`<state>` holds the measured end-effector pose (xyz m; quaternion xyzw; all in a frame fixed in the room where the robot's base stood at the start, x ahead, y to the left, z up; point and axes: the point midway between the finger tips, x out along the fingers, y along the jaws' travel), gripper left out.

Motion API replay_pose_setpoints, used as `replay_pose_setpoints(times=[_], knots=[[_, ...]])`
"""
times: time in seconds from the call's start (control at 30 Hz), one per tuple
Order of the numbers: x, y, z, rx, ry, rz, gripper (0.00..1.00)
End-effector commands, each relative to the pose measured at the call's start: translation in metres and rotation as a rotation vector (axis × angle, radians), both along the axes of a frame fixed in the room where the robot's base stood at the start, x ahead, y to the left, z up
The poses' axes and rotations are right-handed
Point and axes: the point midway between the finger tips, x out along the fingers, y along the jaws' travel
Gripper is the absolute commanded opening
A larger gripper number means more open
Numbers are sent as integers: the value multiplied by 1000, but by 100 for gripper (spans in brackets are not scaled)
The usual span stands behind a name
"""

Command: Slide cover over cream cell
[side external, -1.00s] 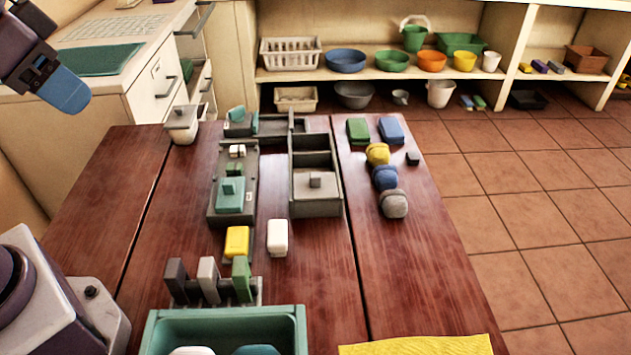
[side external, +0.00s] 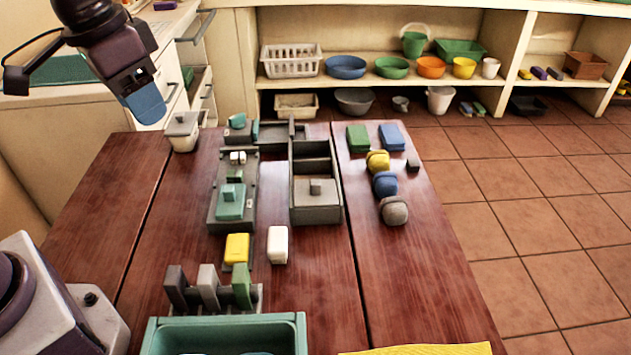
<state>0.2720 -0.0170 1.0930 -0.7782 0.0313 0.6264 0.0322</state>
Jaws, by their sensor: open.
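A teal cover with a raised knob (side external: 231,201) lies on the near part of a long grey tray (side external: 215,213). My gripper (side external: 148,106), with blue fingertips, is open and empty in the air at upper left, well away from the cover. The gap between its fingers is hard to see.
Yellow (side external: 237,248) and white (side external: 278,245) blocks lie before the trays. A block rack (side external: 210,290) and teal basin (side external: 300,333) are nearer. Several pieces line the right; the left boards are clear.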

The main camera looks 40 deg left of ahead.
Motion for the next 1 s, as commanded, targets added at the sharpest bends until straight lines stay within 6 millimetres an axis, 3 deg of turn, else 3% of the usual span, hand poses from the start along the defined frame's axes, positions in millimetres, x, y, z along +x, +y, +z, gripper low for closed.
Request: replay_pose_setpoints(times=[0.03,0.27,0.5,0.63,0.73,0.83,1.0], knots=[[19,-5,-7,7,40,-29,49],[99,-26,-46,31,158,-176,49],[177,-53,-112,48,249,-371,49],[212,-65,-145,55,265,-490,49],[234,-70,-150,63,242,-571,49],[250,-72,-131,77,192,-639,49],[248,-71,-138,82,206,-697,49]])
